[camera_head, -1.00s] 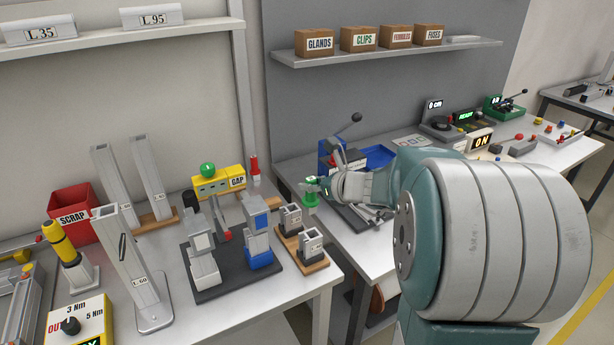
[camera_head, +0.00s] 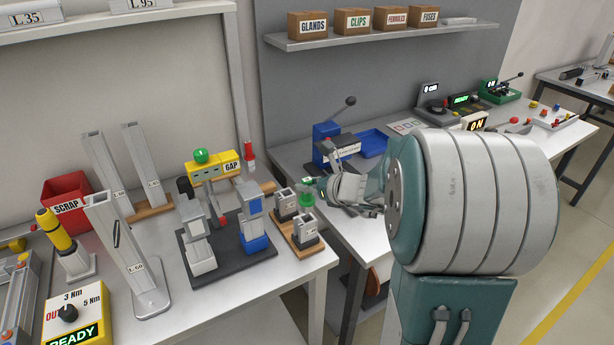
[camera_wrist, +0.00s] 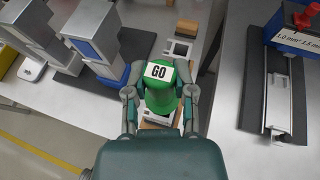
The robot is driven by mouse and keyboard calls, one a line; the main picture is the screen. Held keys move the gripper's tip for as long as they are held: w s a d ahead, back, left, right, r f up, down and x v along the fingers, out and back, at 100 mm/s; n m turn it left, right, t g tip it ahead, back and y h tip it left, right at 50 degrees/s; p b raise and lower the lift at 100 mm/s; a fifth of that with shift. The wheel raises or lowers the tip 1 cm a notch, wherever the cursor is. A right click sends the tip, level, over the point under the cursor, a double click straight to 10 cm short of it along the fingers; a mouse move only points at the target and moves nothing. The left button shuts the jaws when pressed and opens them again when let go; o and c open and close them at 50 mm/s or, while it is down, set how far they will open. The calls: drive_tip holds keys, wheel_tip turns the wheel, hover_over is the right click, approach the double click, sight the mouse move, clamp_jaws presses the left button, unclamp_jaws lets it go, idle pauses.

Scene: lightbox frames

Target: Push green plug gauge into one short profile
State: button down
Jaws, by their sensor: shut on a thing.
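The green plug gauge (camera_head: 306,200) is in my gripper (camera_head: 313,186), at the right edge of the left bench. In the wrist view, both fingers of the gripper (camera_wrist: 160,100) are closed around the green gauge (camera_wrist: 161,96), whose white label seems to read GO. Two short grey profiles stand on a wooden base (camera_head: 299,247): the rear short profile (camera_head: 285,205) and the front short profile (camera_head: 305,232). The gauge appears just above and behind the front one. In the wrist view its lower end hides much of the profile under it, so I cannot tell whether they touch.
A dark mat (camera_head: 235,272) with grey and blue fixtures stands left of the short profiles. A tall L.60 profile (camera_head: 122,240) and a red scrap bin (camera_head: 66,190) are further left. A blue press (camera_head: 327,143) stands on the right bench, behind my gripper.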

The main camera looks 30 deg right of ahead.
sight(314, 203)
drive_tip(key=shift+f, duration=0.75)
drive_tip(key=shift+f, duration=2)
idle(0.9)
drive_tip(key=shift+c, duration=1.9)
unclamp_jaws()
drive_tip(key=v, duration=1.2)
